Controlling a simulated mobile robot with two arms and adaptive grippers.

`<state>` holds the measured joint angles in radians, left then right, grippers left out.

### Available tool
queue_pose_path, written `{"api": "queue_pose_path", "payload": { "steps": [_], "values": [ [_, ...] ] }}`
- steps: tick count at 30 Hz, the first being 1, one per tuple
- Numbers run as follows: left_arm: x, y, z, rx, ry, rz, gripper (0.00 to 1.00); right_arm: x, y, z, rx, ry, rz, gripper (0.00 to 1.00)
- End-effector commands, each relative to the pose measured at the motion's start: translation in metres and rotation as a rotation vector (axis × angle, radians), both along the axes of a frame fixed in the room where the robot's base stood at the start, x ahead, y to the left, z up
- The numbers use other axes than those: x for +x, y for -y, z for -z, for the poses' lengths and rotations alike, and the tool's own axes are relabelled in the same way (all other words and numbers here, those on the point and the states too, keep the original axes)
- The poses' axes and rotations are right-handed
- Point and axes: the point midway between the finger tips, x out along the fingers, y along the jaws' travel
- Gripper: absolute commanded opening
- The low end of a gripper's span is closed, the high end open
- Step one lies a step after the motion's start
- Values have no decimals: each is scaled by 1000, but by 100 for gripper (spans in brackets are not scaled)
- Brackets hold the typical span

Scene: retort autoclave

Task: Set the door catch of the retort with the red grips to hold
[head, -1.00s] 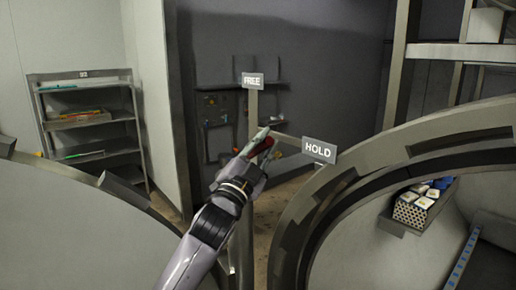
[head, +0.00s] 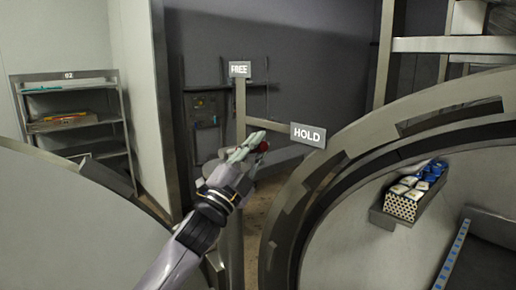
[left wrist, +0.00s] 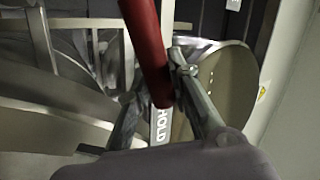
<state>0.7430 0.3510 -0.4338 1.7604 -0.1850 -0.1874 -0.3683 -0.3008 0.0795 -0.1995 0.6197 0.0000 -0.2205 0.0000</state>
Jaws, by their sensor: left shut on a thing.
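My left gripper (head: 252,146) is shut on the red grip (head: 263,147) of the door catch, just left of the HOLD sign (head: 308,135) in the head view. In the left wrist view the red grip (left wrist: 150,50) is a long bar between the fingers (left wrist: 160,100), with the HOLD sign (left wrist: 159,127) partly hidden behind. The FREE sign (head: 240,69) stands higher, on top of an upright post. The retort door ring (head: 330,165) curves at the right. My right gripper is not in view.
A second rounded pale shape (head: 70,215) fills the lower left. A shelf rack (head: 75,118) marked 02 stands at the back left. A perforated crate (head: 402,207) with white and blue packs sits inside the right retort opening. A narrow floor gap lies between the retorts.

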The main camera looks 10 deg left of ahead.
Motion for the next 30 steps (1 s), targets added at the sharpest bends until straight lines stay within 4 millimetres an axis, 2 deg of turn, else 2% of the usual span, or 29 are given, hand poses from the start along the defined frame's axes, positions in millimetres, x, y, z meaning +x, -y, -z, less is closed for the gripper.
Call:
{"api": "queue_pose_path", "payload": {
  "steps": [2, 3, 12, 23, 30],
  "values": [
    [1, 2, 5, 8, -5, -1, 0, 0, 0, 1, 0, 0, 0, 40],
    [1, 2, 6, 9, -6, -1, 20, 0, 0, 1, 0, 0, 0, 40],
    [1, 1, 4, 4, -5, -1, 40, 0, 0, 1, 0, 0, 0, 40],
    [-3, -1, 6, 3, -5, -1, 40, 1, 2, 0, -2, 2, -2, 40],
    [-32, -15, 27, 4, -8, -1, 40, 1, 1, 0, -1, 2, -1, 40]
  ]
}}
